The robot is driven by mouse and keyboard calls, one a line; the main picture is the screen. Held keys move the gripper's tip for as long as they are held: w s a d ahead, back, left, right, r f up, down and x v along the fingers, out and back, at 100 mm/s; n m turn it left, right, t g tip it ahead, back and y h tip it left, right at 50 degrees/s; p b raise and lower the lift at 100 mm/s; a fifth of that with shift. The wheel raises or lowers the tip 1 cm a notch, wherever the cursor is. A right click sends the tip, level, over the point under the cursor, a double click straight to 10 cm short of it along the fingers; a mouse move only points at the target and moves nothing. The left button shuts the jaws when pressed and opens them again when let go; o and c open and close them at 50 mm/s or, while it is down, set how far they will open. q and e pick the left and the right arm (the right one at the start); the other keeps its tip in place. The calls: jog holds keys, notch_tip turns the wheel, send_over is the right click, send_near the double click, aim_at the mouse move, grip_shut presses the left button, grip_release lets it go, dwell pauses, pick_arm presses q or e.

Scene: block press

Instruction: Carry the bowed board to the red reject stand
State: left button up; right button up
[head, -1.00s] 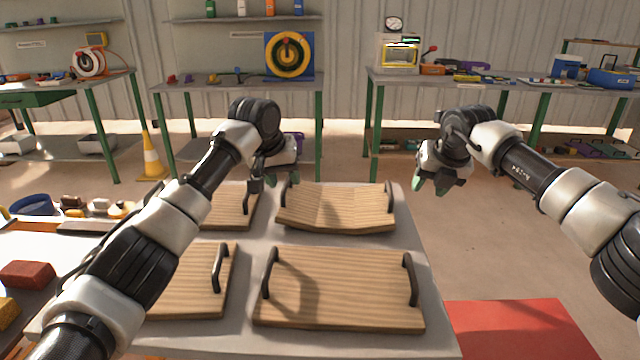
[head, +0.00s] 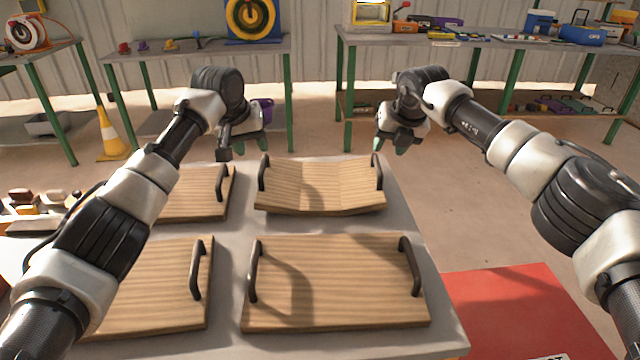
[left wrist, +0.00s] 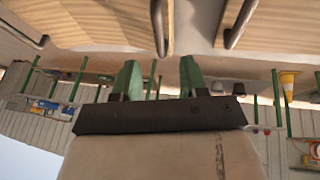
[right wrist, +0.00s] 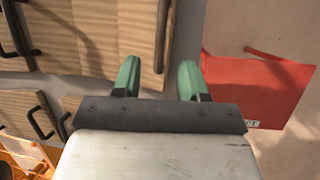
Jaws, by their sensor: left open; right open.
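The bowed board (head: 318,190) lies at the back right of the grey table (head: 400,200), creased upward at its ends, with an upright dark handle at each end. My left gripper (head: 245,148) is open and empty above and just beyond its left handle; in the left wrist view that handle (left wrist: 160,25) lines up with the gap between the fingertips. My right gripper (head: 392,144) is open and empty near its right handle; in the right wrist view the handle (right wrist: 162,35) lines up between the fingertips. The red reject stand (head: 520,310) is low at the right, partly cut off.
A flat board (head: 335,282) lies in front of the bowed one. Two more flat boards, one at the back (head: 195,195) and one in front (head: 160,285), lie to the left, partly behind my left arm. Open floor (head: 470,200) lies right of the table.

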aim_at(378, 163)
pick_arm(q)
jog(key=x, duration=0.8)
jog(key=shift+w+f, duration=0.1)
jog(key=shift+f, duration=0.1)
pick_arm(e)
jog(key=x, duration=0.8)
jog(key=shift+w+f, duration=0.15)
pick_arm(q)
grip_shut()
pick_arm(e)
grip_shut()
pick_arm(q)
jog(key=shift+r, duration=0.1)
